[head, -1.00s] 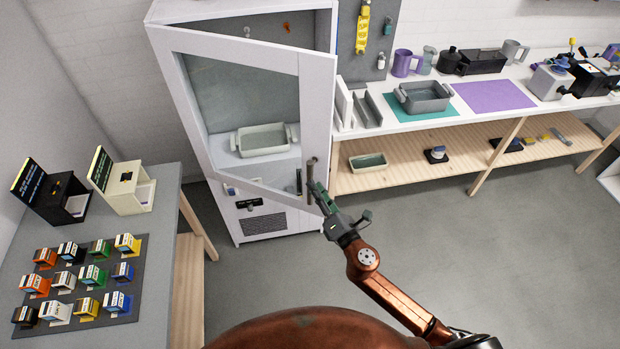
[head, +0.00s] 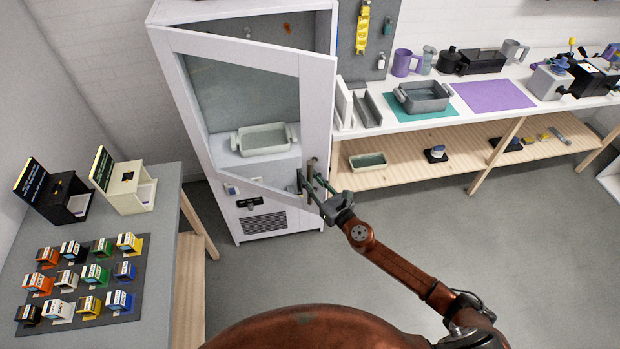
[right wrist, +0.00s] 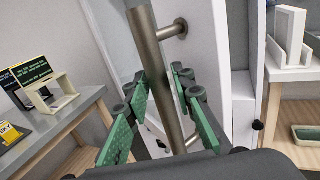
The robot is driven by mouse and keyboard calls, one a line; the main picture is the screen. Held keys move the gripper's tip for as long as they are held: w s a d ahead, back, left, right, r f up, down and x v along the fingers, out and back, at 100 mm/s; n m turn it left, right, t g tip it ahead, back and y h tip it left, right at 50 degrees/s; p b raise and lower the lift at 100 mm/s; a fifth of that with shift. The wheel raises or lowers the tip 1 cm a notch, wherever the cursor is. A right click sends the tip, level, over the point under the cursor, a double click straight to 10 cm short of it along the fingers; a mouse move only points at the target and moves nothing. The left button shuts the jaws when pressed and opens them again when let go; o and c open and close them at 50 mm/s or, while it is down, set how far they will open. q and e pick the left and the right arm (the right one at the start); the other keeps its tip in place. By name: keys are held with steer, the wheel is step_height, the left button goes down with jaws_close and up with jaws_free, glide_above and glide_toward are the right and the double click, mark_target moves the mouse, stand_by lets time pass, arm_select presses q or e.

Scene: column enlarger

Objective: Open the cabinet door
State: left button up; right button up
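The white cabinet (head: 262,228) stands against the back wall. Its glass-paned door (head: 316,90) is hinged at the left and stands partly open, its right edge swung out and a gap showing above it. The metal bar handle (head: 311,165) is near the door's lower right edge; it also shows upright in the right wrist view (right wrist: 152,50). My right gripper (head: 312,182) is open at the handle, its green fingers (right wrist: 160,112) apart on either side of the bar. I cannot tell whether they touch it. My left gripper is not in view.
A pale two-handled tray (head: 263,140) shows through the door glass. A grey table (head: 165,230) with several small coloured boxes stands at the left. A workbench (head: 400,123) with a lower shelf (head: 440,165) is right of the cabinet. The floor (head: 440,225) in front is clear.

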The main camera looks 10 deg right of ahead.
steer(key=shift+w, duration=0.1)
steer(key=shift+c, duration=0.6)
jaws_close()
